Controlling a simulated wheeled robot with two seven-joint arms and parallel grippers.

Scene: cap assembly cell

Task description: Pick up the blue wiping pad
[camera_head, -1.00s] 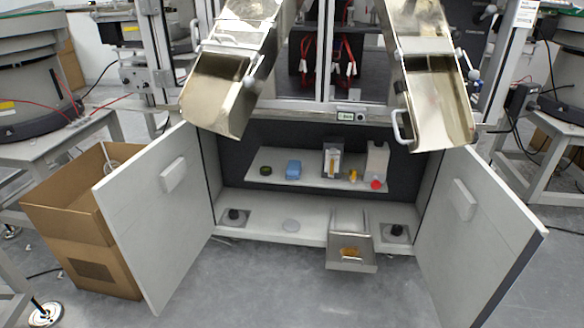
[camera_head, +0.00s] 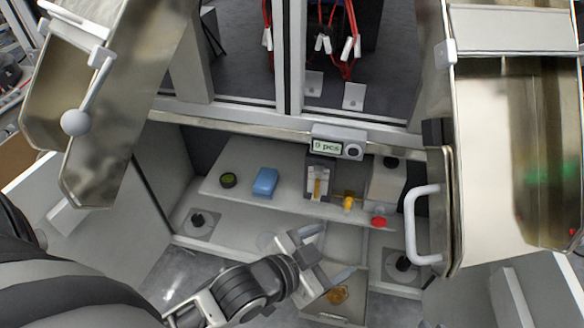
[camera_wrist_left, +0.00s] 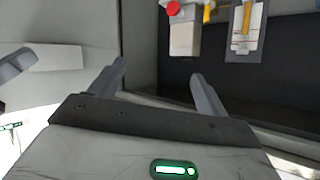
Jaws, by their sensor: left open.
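The blue wiping pad (camera_head: 265,182) lies on the upper shelf inside the open cabinet, between a dark green round item and the dispenser-like box. It does not show in the left wrist view. My left gripper (camera_head: 325,255) comes in from the left in front of the cabinet, low and to the right of the pad. Its two fingers are spread apart and empty, well away from the pad. The open fingers also show in the left wrist view (camera_wrist_left: 158,72). My right gripper is not in view.
Metal chutes overhang left (camera_head: 115,100) and right (camera_head: 500,150). A tray (camera_head: 355,305) sticks out below.

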